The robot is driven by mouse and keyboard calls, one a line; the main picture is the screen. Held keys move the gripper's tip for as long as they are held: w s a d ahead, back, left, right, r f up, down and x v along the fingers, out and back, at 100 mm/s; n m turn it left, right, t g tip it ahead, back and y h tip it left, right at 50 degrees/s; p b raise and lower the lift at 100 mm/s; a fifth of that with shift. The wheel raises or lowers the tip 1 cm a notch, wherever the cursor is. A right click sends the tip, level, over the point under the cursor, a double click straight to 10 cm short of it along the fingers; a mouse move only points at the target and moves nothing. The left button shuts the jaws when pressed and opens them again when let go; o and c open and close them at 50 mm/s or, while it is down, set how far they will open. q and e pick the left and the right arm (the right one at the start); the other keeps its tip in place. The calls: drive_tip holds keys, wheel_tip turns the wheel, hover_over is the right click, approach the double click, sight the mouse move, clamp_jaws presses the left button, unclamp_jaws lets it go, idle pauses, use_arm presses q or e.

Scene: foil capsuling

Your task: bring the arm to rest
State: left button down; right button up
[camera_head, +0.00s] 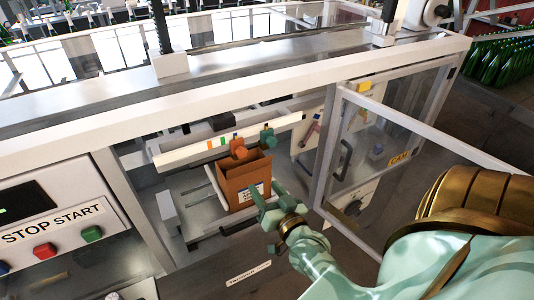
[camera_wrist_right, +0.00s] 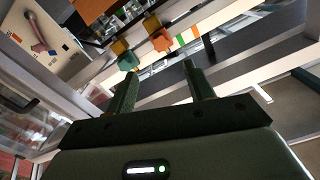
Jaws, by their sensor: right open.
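My right gripper (camera_head: 266,194) is open in front of the machine's open bay, at the lower right of a brown box (camera_head: 235,187). In the right wrist view its two dark fingers (camera_wrist_right: 159,75) stand apart with nothing between them. The mint-green right arm (camera_head: 345,262) comes in from the lower right. I cannot tell whether the fingers touch the box. My left gripper is not in view.
An orange knob (camera_head: 238,149) and a teal knob (camera_head: 268,138) sit on a rail behind the box. An open clear door (camera_head: 338,150) stands right of the bay, close to my arm. A STOP START panel (camera_head: 60,238) is at left.

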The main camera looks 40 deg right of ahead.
drive_tip(key=shift+f, duration=0.1)
idle(0.3)
drive_tip(key=s+a+f+n+g+y+b, duration=0.1)
drive_tip(key=s+a+f+n+g+b, duration=0.15)
drive_tip(key=f, duration=0.85)
drive_tip(key=s+a+f+n+g+y+b, duration=0.1)
drive_tip(key=s+a+f+g+b, duration=0.2)
drive_tip(key=f, duration=0.9)
drive_tip(key=s+a+f+n+g+y+b, duration=0.1)
drive_tip(key=s+a+f+g+y, duration=0.3)
drive_tip(key=f, duration=0.7)
drive_tip(key=s+f+n+g+h+b, duration=0.1)
drive_tip(key=s+f+n+g+b, duration=0.1)
drive_tip(key=s+f+b, duration=0.6)
drive_tip(key=s+d+f+n+g+h+b, duration=0.1)
drive_tip(key=s+f+n+g+b, duration=0.2)
drive_tip(key=s+f, duration=1.6)
wheel_tip(320, 180, down, 6)
drive_tip(key=g+b, duration=0.2)
drive_tip(key=b, duration=0.3)
drive_tip(key=shift+d+n+b, duration=0.15)
drive_tip(key=shift+n+b, duration=0.15)
drive_tip(key=shift+n, duration=0.05)
drive_tip(key=shift+r, duration=0.2)
